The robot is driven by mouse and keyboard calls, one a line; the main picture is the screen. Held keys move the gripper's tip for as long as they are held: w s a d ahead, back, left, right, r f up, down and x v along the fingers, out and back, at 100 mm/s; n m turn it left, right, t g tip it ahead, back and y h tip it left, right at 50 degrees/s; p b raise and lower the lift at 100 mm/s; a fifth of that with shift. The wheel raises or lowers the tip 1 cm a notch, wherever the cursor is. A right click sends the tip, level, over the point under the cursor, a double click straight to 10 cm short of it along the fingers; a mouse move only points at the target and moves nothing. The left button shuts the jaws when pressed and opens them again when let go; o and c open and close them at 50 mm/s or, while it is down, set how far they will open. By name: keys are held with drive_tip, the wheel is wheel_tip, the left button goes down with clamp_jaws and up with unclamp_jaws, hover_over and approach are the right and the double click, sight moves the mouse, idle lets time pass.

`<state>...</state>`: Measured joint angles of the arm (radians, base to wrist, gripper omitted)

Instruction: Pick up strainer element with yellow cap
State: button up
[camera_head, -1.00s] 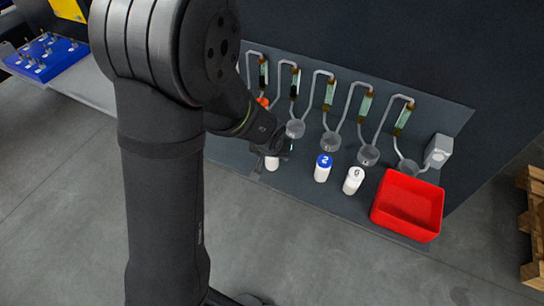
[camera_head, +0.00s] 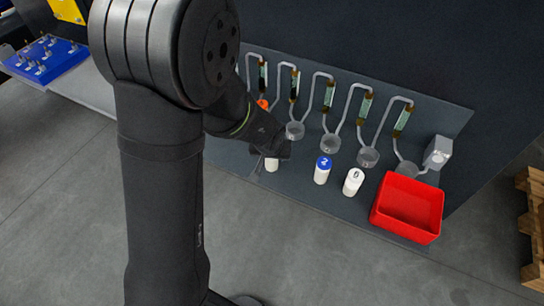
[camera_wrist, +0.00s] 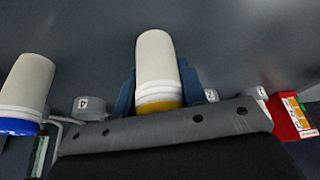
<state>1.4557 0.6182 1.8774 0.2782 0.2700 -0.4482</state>
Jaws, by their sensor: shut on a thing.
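The strainer element with the yellow cap (camera_wrist: 158,62) is between my fingers in the wrist view. Its white body points away from the palm and its yellow cap is at the palm side. My gripper (camera_wrist: 160,88) is shut on it, one dark blue finger on each side. In the head view my gripper (camera_head: 272,151) is over the same element, and only its white lower body (camera_head: 271,164) shows; the cap is hidden. Whether its base touches the panel cannot be told.
To the right stand a blue-capped element (camera_head: 323,169) and a white-capped one (camera_head: 353,181), then a red bin (camera_head: 407,205). Behind is a row of bent pipes with clear cups (camera_head: 330,142). An orange part (camera_head: 263,104) shows beside my wrist. A blue tray (camera_head: 45,57) lies far left.

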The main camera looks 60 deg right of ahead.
drive_tip(key=shift+r, duration=0.45)
wheel_tip(320, 180, up, 3)
drive_tip(key=shift+f, duration=0.2)
drive_tip(key=s+a+r, duration=0.4)
drive_tip(key=s+r, duration=0.2)
drive_tip(key=s, duration=0.4)
drive_tip(key=w+d, duration=0.4)
drive_tip(key=d, duration=0.6)
drive_tip(key=w+d, duration=0.5)
drive_tip(key=d, duration=0.5)
drive_tip(key=shift+d+r+m, duration=0.25)
drive_tip(key=shift+r+m, duration=0.05)
drive_tip(key=shift+r, duration=0.15)
drive_tip(key=shift+w, duration=0.1)
drive_tip(key=shift+a+f, duration=0.1)
drive_tip(key=shift+f, duration=4.8)
drive_tip(key=shift+f, duration=0.1)
